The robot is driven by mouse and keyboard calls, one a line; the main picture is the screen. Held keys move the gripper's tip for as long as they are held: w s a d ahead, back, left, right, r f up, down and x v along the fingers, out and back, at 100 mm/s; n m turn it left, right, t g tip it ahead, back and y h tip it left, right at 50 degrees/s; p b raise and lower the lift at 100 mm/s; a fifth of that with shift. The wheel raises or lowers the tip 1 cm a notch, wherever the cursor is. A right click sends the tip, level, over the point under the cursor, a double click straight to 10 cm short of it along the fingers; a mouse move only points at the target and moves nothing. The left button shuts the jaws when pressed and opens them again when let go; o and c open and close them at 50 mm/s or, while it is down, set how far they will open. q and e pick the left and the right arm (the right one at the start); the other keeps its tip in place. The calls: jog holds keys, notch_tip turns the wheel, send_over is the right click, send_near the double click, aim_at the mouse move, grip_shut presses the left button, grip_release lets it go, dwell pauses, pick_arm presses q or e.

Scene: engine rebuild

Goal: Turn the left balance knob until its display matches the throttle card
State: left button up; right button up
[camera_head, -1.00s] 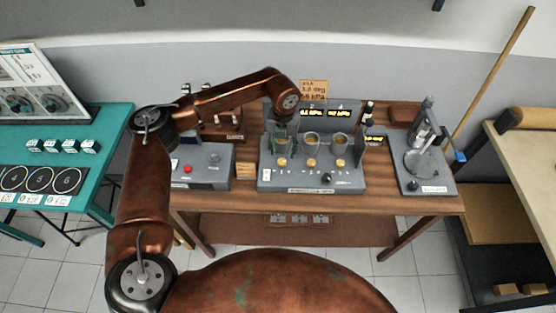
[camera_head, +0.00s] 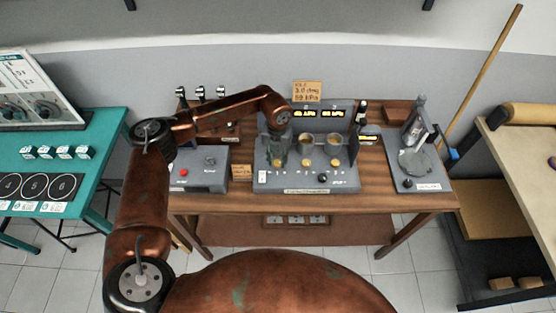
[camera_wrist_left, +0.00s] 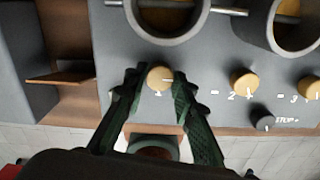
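The left balance knob (camera_wrist_left: 160,78), marked 1, is a yellow round knob on the front of the grey balance bench (camera_head: 306,187). My left gripper (camera_wrist_left: 161,84) has a finger on each side of this knob, close against it, and looks shut on it. In the head view the left gripper (camera_head: 278,150) reaches down from above at the bench's left end. The displays (camera_head: 306,114) glow yellow at the back, their digits too small to read surely. The throttle card (camera_head: 307,91) is orange, stands above them and seems to read 3.0 deg, 59 kPa. My right gripper is out of view.
Knob 2 (camera_wrist_left: 243,82) and knob 3 (camera_wrist_left: 309,87) are to the right, with a small black knob (camera_wrist_left: 262,123) below them. A grey box with a red button (camera_head: 184,172) stands left of the bench. A stand (camera_head: 414,160) is at the right.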

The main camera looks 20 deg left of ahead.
aim_at(277, 162)
pick_arm(q)
grip_shut()
jog(key=shift+f+m+b, duration=0.1)
jog(key=shift+m+b, duration=0.4)
jog(key=shift+m, duration=1)
jog(key=o, duration=0.6)
grip_release()
jog(key=shift+c, duration=0.2)
notch_tip(277, 162, up, 12)
